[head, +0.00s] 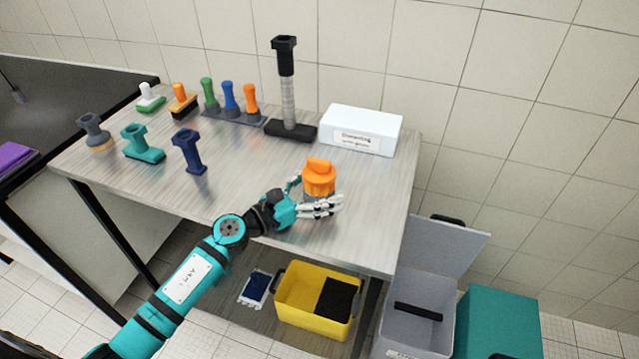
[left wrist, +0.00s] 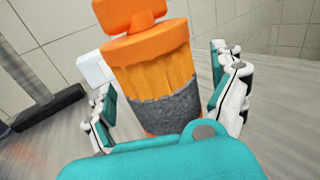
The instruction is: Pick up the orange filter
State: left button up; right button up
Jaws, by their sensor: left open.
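The orange filter (head: 319,177) stands near the right front part of the grey table, with a grey band around its lower part. My left gripper (head: 308,200) is at the filter, with its fingers on either side of it. In the left wrist view the filter (left wrist: 155,70) stands between the two open finger groups (left wrist: 170,100), with gaps visible at the sides. The filter's base is partly hidden by my teal palm. My right gripper is not in view.
Behind the filter are a white box (head: 361,130) and a tall black-and-grey stand (head: 289,100). Several handled tools, including a dark blue one (head: 189,151), stand at the left. A yellow bin (head: 297,301) and a grey lidded bin (head: 416,318) are below.

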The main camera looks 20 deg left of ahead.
pick_arm(q)
jog(key=shift+w, duration=0.1)
jog(key=c, duration=1.6)
jog(key=shift+r, duration=0.1)
